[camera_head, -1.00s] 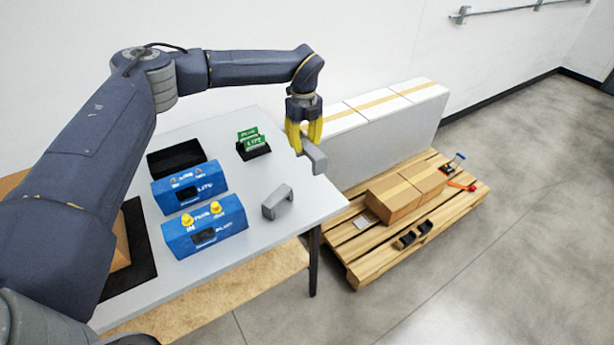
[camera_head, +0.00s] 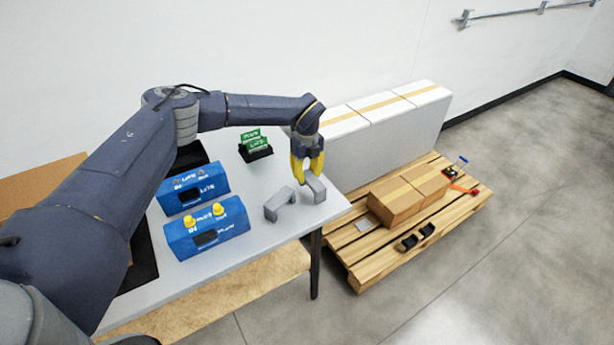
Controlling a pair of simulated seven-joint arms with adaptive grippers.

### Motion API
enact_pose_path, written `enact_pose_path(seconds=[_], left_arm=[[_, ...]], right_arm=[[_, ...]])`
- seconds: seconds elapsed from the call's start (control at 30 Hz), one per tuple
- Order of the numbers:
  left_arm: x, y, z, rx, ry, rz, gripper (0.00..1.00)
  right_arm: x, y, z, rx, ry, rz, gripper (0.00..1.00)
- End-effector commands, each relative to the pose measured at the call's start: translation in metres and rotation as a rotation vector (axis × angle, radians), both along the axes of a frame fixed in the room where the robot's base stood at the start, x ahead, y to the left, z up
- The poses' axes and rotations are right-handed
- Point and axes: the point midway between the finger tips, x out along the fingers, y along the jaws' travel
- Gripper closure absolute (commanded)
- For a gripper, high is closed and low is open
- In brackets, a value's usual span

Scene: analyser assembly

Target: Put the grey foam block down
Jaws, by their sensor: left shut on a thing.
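The grey foam block (camera_head: 316,188) is between the yellow fingertips of my left gripper (camera_head: 308,175), near the right edge of the white table (camera_head: 265,240). My left gripper is shut on it and points down. The block is low, at or just above the table top; I cannot tell whether it touches. A second grey block (camera_head: 280,204), with a notch in its underside, stands on the table just to the left of the held one, with a small gap between them. My right gripper is not in view.
Two blue housings (camera_head: 207,230) (camera_head: 193,188) stand to the left on the table. A black holder with green boards (camera_head: 254,145) stands behind. Right of the table are a wooden pallet (camera_head: 380,255) with brown boxes (camera_head: 408,195) and white boxes (camera_head: 390,125). The table's front right is bare.

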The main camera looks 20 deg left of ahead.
Motion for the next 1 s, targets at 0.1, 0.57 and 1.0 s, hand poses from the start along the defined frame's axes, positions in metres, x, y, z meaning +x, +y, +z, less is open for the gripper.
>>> enact_pose_path(seconds=[0.1,0.57,1.0], left_arm=[[0.0001,-0.0004,-0.0116,0.0,0.0,0.0,0.96],[-0.0001,-0.0004,-0.0153,0.0,0.0,-0.001,0.61],[0.0003,-0.0001,-0.0122,0.0,-0.001,-0.001,0.46]], right_arm=[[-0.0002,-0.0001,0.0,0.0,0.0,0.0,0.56],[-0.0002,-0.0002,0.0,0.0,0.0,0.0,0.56],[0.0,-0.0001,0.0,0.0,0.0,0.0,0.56]])
